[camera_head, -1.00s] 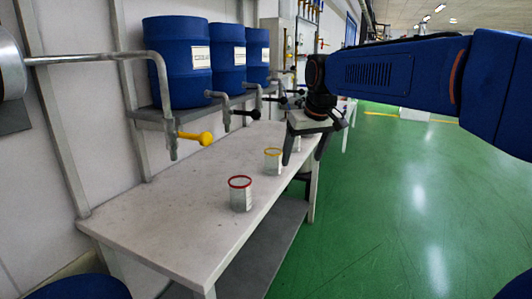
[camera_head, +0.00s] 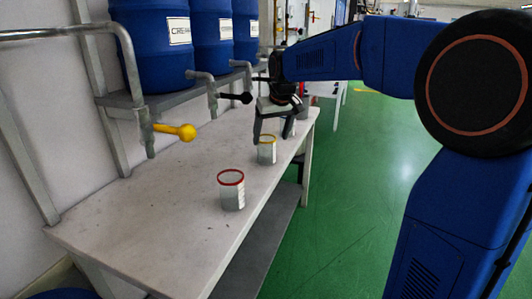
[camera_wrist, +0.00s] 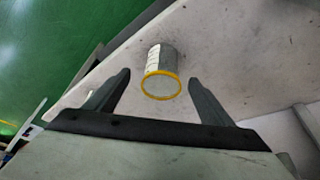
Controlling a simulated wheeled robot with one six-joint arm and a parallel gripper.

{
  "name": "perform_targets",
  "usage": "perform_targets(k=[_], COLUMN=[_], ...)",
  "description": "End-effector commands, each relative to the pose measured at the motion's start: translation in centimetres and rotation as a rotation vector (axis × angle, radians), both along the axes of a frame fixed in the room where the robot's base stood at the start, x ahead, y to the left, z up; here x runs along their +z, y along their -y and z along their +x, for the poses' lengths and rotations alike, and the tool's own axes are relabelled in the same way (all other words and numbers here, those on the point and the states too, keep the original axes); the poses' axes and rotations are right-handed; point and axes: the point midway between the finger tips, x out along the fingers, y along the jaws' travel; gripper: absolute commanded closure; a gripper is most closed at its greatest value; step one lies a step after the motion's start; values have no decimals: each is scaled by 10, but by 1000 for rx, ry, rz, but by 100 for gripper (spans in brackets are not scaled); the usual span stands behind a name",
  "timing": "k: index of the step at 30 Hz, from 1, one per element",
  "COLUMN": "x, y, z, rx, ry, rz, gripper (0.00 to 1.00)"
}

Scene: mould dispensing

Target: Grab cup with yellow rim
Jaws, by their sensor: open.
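The cup with the yellow rim (camera_head: 267,150) stands upright on the white table in the head view. In the wrist view the same cup (camera_wrist: 161,72) shows ahead of the fingers, its yellow rim facing the camera, roughly centred between them. My gripper (camera_head: 272,130) is just above and behind this cup in the head view. Its two fingers (camera_wrist: 158,90) are spread wide with nothing between them gripped. A cup with a red rim (camera_head: 231,190) stands nearer on the same table.
The white table (camera_head: 150,225) runs along the wall. Blue barrels (camera_head: 150,50) stand on a shelf above it, with pipes and a yellow-handled tap (camera_head: 175,131) reaching over the table. Green floor (camera_head: 340,220) is open to the right.

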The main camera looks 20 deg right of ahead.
Motion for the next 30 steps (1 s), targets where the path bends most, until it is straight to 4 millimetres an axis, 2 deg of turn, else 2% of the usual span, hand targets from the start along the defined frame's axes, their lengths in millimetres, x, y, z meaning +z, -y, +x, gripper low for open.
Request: perform_targets(k=[4,14,24,30], x=[-21,-38,-76,-80], y=[-1,-4,-10,-10], z=[8,15,31,33], rx=[0,0,0,0], ry=[-2,-1,-2,1], rz=[0,0,-1,-1], gripper=[25,25,25,25])
